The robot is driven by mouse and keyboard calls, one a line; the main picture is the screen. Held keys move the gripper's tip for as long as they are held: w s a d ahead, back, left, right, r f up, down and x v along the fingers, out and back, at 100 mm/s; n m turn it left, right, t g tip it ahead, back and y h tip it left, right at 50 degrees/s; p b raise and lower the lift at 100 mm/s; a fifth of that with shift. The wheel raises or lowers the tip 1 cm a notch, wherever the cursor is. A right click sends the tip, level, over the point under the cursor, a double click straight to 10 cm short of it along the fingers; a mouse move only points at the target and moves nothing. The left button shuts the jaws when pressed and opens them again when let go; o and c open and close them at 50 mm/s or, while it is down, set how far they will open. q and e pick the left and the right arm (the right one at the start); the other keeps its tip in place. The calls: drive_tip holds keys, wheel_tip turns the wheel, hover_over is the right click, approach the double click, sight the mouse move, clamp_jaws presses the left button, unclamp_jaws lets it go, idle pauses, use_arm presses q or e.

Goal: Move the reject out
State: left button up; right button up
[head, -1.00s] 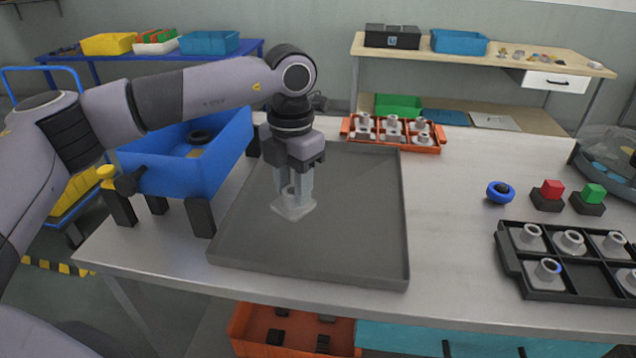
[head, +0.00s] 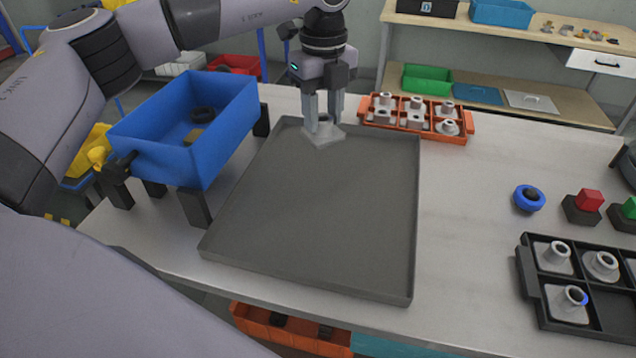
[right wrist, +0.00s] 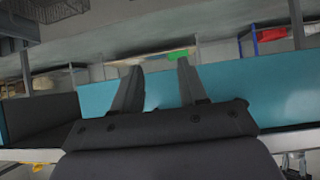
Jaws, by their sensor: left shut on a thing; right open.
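My left gripper (head: 325,110) is shut on a grey metal flanged part (head: 323,136) at the back edge of the grey tray (head: 310,220). I cannot tell whether the part touches the tray. The orange rack (head: 415,131) just right of it holds several similar grey parts. My right gripper (right wrist: 158,85) is open and empty in the right wrist view.
A blue round button (head: 529,198) and a red button (head: 583,206) stand right of the tray, with a green one (head: 629,208) at the picture's edge. The bench between tray and buttons is clear. An orange bin (head: 290,330) is below the front edge.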

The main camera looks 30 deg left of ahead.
use_arm(q)
wheel_tip(320, 180, down, 5)
drive_tip(key=shift+f+b, duration=0.2)
drive_tip(key=shift+b, duration=0.9)
drive_tip(key=o, duration=1.2)
drive_tip(key=shift+r+b, duration=0.5)
drive_tip(key=shift+r, duration=3.1)
